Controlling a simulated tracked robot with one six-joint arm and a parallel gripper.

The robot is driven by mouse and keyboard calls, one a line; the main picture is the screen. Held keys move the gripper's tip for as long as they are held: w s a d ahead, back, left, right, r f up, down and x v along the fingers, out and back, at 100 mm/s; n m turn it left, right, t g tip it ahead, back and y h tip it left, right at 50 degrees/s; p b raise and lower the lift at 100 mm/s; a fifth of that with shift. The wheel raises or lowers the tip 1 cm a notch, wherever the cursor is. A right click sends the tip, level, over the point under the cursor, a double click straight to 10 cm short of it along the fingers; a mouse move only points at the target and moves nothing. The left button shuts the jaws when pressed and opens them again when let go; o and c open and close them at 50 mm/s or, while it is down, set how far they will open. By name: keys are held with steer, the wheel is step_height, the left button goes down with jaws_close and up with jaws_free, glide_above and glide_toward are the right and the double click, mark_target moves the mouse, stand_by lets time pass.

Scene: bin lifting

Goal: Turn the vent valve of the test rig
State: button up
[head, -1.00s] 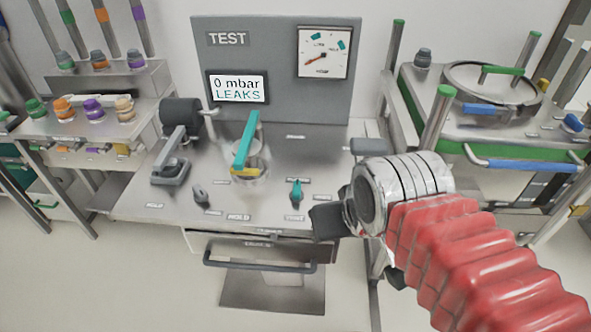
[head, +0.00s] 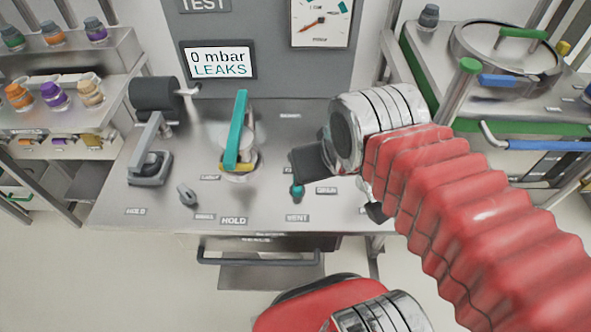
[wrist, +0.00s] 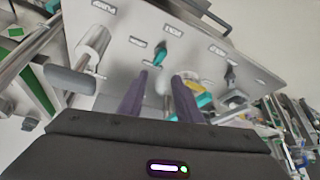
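The vent valve is a small teal knob (head: 297,191) on the bench top of the test rig, behind the VENT label. In the wrist view the teal knob (wrist: 158,57) stands just beyond and roughly between my fingertips. My gripper (wrist: 162,76) is open, with two dark purple fingers apart and nothing visible between them. In the head view my dark gripper body sits just above and behind the knob, and its fingers are hard to make out. The display (head: 219,61) reads 0 mbar LEAKS.
A clear vessel (head: 238,155) with a long teal lever (head: 237,130) stands left of the knob. A grey knob (head: 187,195) and a grey clamp (head: 150,165) lie farther left. A drawer handle (head: 258,260) juts from the bench front. The bench front edge near VENT is clear.

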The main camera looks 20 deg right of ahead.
steer(key=shift+o, duration=0.9)
steer(key=shift+w, duration=0.1)
steer(key=w+f+m+g, duration=0.3)
steer(key=w+g, duration=0.2)
steer(key=w, duration=0.6)
steer(key=shift+m+g, duration=0.3)
steer(key=shift+f, duration=0.15)
step_height(320, 180, down, 14)
steer(key=shift+r, duration=0.1)
steer(key=shift+c, duration=0.4)
